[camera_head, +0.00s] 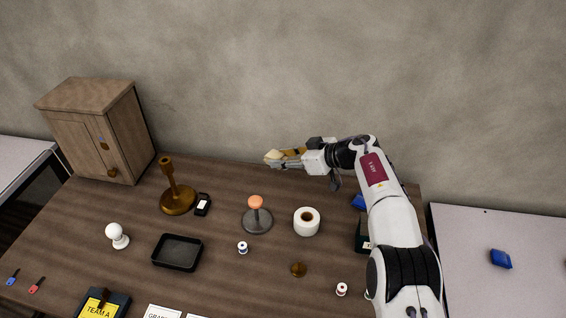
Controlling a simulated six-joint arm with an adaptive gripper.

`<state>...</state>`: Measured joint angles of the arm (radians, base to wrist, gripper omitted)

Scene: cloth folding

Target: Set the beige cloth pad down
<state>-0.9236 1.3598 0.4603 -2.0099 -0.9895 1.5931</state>
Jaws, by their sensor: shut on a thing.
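My gripper (277,159) is in the upper middle of the head view, raised over the back of the wooden table and pointing left. It is shut on the beige cloth pad (271,155), a small pale piece that shows at the fingertips. The fingers hide part of the pad. The pad is held in the air, apart from the table (215,255).
A wooden cabinet (97,128) is at the back left.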

